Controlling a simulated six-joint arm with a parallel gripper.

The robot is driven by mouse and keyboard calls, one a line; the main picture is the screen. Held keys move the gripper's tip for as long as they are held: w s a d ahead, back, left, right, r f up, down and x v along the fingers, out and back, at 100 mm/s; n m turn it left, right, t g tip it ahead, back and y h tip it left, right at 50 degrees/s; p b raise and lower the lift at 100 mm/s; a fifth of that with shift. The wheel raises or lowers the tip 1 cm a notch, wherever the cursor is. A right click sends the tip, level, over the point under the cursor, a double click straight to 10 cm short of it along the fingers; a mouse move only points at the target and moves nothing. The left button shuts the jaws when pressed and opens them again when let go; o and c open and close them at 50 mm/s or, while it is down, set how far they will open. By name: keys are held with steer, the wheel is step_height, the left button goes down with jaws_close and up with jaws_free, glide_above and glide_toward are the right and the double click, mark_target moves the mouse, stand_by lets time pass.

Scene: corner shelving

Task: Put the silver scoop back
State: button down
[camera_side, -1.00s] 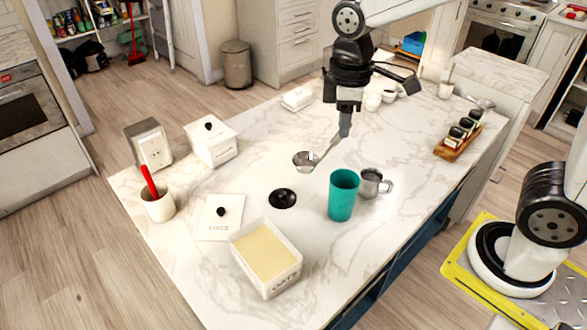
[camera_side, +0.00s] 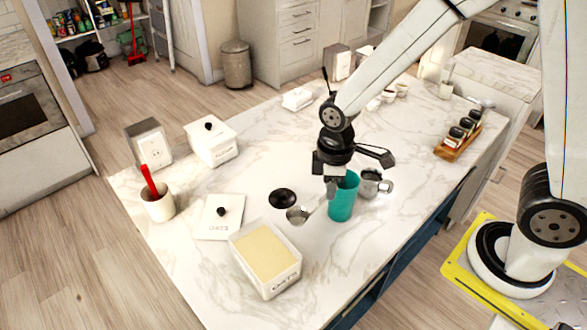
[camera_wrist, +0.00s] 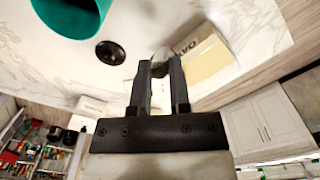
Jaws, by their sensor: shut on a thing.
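The silver scoop (camera_side: 297,215) is held by its handle in my gripper (camera_side: 329,190), its bowl out to the left. The bowl hangs between the black round disc and the oats box, above the counter. In the wrist view the scoop (camera_wrist: 160,68) shows between the fingers of my gripper (camera_wrist: 160,72), partly hidden, in front of the oats box. The open white box marked OATS (camera_side: 277,280), filled with pale yellow contents, stands at the front of the counter; it also shows in the wrist view (camera_wrist: 185,42). Its likely lid, white with a black knob (camera_side: 220,228), lies flat to the left.
A teal cup (camera_side: 343,203) stands right beside my gripper, with a metal jug (camera_side: 371,188) behind it. The black disc (camera_side: 283,198) lies mid-counter. A white lidded box (camera_side: 212,148), a pot with a red handle (camera_side: 158,206) and a spice rack (camera_side: 458,143) stand farther out.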

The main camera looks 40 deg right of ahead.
steer(key=shift+f, duration=2.4)
steer(key=shift+f, duration=1.8)
steer(key=c, duration=0.6)
jaws_free()
steer(key=shift+r, duration=6.15)
